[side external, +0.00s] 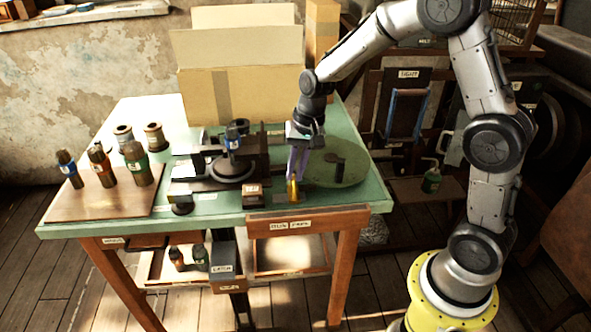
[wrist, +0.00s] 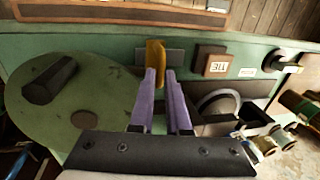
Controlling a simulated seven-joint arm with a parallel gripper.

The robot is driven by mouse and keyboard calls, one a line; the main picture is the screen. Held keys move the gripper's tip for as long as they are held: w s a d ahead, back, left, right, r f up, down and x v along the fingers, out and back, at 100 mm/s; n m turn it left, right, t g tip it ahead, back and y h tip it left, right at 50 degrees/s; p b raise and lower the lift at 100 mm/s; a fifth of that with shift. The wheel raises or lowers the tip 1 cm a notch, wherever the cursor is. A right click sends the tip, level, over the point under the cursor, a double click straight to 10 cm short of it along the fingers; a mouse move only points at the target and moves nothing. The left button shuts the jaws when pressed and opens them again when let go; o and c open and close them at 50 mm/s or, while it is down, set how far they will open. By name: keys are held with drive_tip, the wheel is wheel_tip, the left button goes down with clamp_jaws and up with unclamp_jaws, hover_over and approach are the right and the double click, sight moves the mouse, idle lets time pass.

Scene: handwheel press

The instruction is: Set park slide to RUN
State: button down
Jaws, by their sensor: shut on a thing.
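The park slide's upright yellow tab (side external: 293,191) stands near the green table's front edge. In the wrist view the tab (wrist: 155,57) is at the left end of a short dark plate (wrist: 174,57). My gripper (side external: 295,174) comes down from above with its purple fingers on the tab; its fingertips (wrist: 160,72) partly hide the tab's lower part. RUN and PARK labels (side external: 289,225) are on the wooden front rail below; the tab stands above them, nearer the right-hand label.
A green round plate (side external: 350,174) with a dark handle lies right of my gripper. A black press (side external: 228,165) stands left, with a small labelled wooden block (side external: 253,195) between it and the tab. Several bottles (side external: 103,164) stand at the far left. A cardboard box (side external: 240,80) is behind.

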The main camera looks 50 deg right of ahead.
sight(290, 191)
drive_tip(key=shift+w+a+r, duration=0.1)
drive_tip(key=shift+w+a, duration=1.35)
drive_tip(key=shift+w, duration=0.05)
drive_tip(key=c, duration=0.9)
unclamp_jaws()
drive_tip(key=shift+s, duration=0.1)
drive_tip(key=r, duration=0.4)
drive_tip(key=s+d+r, duration=0.1)
drive_tip(key=r, duration=0.4)
drive_tip(key=s+d+r, duration=0.1)
drive_tip(key=r, duration=0.3)
drive_tip(key=shift+r, duration=0.25)
